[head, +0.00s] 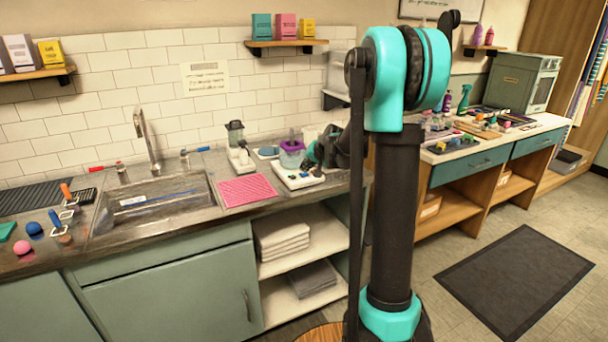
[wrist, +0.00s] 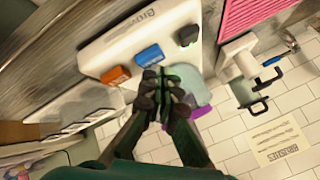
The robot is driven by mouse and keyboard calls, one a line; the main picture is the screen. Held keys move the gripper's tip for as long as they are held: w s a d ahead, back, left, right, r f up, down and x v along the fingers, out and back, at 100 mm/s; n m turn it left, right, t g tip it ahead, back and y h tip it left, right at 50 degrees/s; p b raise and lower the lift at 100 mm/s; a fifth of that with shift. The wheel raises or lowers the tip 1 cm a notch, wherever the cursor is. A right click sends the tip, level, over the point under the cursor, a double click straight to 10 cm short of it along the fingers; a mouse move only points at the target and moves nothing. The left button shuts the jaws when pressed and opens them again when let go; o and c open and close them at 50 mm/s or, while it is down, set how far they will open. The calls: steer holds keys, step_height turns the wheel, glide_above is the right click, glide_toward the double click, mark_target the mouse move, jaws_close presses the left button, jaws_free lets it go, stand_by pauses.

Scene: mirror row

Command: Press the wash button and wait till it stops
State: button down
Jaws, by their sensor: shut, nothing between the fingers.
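A white washer base (head: 301,181) stands on the counter, with a purple-rimmed clear pot (head: 292,154) on its back part. In the wrist view the white base (wrist: 118,42) has lettering too blurred to read fully. It carries an orange button (wrist: 116,76), a blue button (wrist: 149,54) and a dark knob (wrist: 188,35). I cannot tell which one is marked wash. My gripper (head: 313,152) is beside the pot at its right; in the wrist view the shut, empty fingers (wrist: 163,88) are over the base, close to the blue button. They hide part of the pot; contact cannot be told.
A pink mat (head: 246,190) and a sink (head: 150,205) lie left of the base. A small device with a dark top (head: 238,150) stands behind the mat. A tiled wall (head: 210,70) closes the back. My arm hides the counter's right end.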

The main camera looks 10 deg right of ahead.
mark_target(305, 174)
steer(key=shift+f, duration=0.45)
stand_by(0.8)
steer(key=shift+r, duration=0.85)
steer(key=shift+r, duration=0.1)
steer(key=shift+r, duration=2.45)
steer(key=s+d+f+n+g+h, duration=0.1)
steer(key=s+f, duration=0.4)
steer(key=s, duration=0.8)
steer(key=s+d+f+n+g+h, duration=0.1)
steer(key=s+f, duration=0.5)
steer(key=s, duration=0.8)
steer(key=s+d+f+n+g+h, duration=0.1)
steer(key=s+f, duration=0.4)
steer(key=s, duration=0.9)
steer(key=shift+d+f+n+g+h, duration=0.35)
steer(key=shift+f+n+g+h, duration=0.05)
steer(key=shift+n+g, duration=0.2)
steer(key=shift+w, duration=0.1)
